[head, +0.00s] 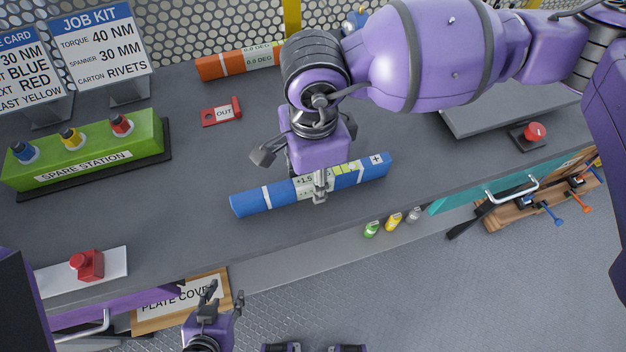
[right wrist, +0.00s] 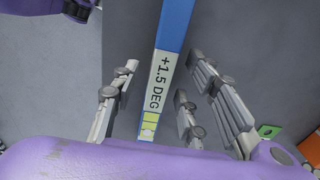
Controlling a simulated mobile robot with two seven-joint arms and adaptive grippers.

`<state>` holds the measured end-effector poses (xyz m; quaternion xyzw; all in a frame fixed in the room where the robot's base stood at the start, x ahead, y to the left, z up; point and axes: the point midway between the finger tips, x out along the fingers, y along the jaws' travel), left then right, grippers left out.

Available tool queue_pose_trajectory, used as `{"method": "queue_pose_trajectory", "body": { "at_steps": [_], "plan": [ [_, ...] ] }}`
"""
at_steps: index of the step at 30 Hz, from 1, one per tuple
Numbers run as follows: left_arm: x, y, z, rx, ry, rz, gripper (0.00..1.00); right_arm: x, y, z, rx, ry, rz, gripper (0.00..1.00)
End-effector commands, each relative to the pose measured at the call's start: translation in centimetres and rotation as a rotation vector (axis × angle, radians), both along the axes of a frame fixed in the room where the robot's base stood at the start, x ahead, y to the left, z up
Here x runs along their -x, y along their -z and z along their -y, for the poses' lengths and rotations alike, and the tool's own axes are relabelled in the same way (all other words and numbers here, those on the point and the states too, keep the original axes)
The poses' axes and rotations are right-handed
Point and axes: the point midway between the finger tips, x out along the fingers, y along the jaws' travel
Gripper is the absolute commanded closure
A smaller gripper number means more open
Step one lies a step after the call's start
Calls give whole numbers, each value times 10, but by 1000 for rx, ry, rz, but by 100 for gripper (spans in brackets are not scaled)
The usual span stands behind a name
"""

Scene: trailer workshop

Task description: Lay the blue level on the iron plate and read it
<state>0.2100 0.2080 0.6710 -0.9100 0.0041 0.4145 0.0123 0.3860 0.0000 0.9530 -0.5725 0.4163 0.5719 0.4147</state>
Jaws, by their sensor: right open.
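The blue level (head: 258,200) lies on the grey bench top near its front edge, slanting up to the right. Its label reads "+1.5 DEG" in the right wrist view (right wrist: 173,30), beside a yellow-green vial window. My right gripper (head: 318,190) is over the middle of the level. Its open fingers (right wrist: 150,108) stand on both sides of the level, with gaps visible. A flat grey slab (head: 485,112), probably the iron plate, lies on the bench at the right, partly hidden by my right arm. My left gripper (head: 221,300) is open and empty, low in front of the bench.
An orange level (head: 222,66) reading "0.0 DEG" and a red "OUT" tag (head: 222,113) lie behind. A green spare station (head: 85,155) stands left. A "PLATE COVER" panel (head: 180,300) is below the bench front.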

Motion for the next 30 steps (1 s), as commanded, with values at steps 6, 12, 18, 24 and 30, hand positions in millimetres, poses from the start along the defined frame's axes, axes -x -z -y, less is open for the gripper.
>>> {"method": "queue_pose_trajectory", "body": {
  "at_steps": [6,12,18,24,30],
  "plan": [
    [-6,-5,1,1,4,12,60,1,20,0,0,1,-1,59],
    [-5,-4,1,1,4,9,60,0,21,0,-1,1,0,59],
    [-4,-3,1,1,4,7,60,0,20,0,-1,1,0,84],
    [-3,-3,1,1,4,6,60,0,20,0,-1,1,0,100],
    [-3,-3,1,1,4,7,60,0,20,-1,-1,1,1,100]
  ]
}}
